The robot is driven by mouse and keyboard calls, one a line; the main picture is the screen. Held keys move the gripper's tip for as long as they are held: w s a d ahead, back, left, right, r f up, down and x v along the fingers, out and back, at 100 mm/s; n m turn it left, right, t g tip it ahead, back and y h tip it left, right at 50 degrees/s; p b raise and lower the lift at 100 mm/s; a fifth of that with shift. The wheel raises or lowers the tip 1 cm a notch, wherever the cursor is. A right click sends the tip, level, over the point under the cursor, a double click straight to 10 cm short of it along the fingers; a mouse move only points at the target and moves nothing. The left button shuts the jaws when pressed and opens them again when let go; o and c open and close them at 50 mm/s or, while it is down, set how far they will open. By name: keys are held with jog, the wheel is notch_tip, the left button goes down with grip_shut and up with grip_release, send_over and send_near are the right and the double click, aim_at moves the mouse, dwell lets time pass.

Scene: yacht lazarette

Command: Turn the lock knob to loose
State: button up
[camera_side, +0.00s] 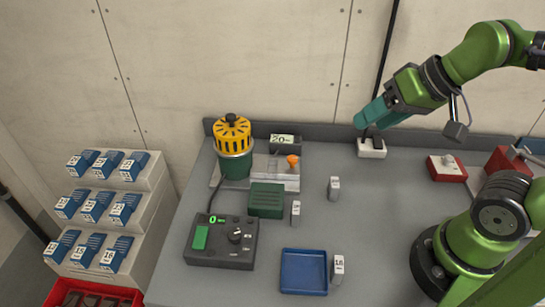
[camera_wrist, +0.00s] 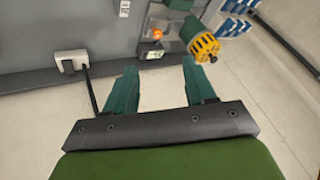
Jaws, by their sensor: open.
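An orange knob (camera_side: 292,160) sits on a pale fixture (camera_side: 282,179), just under a small display (camera_side: 285,141) reading about 20. It also shows in the wrist view (camera_wrist: 157,34). I cannot read any loose or locked marking, so its setting is unclear. A black dial (camera_side: 235,235) is on a dark control box (camera_side: 206,257) whose display shows 0. My gripper (camera_side: 366,116) is at the back right of the knob, raised near the wall, apart from it. In the wrist view its teal fingers (camera_wrist: 160,66) are spread with nothing between them.
A yellow-topped green machine (camera_side: 234,145) stands left of the knob. Nearby are a green block (camera_side: 266,199), small grey tagged weights (camera_side: 334,188), a blue tray (camera_side: 304,271), and a white block with a black top (camera_side: 372,151) below my gripper. A rack of blue blocks (camera_side: 109,216) stands left.

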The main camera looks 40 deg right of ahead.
jog(key=w+a+f+g, duration=0.1)
jog(key=w+a+g, duration=0.1)
jog(key=w, duration=0.3)
jog(key=m+g+h, duration=0.2)
jog(key=m+g, duration=0.3)
jog(key=m, duration=0.9)
send_over(292, 158)
jog(key=f, duration=0.2)
notch_tip(292, 158, down, 16)
jog(key=shift+d+f, duration=0.1)
grip_shut()
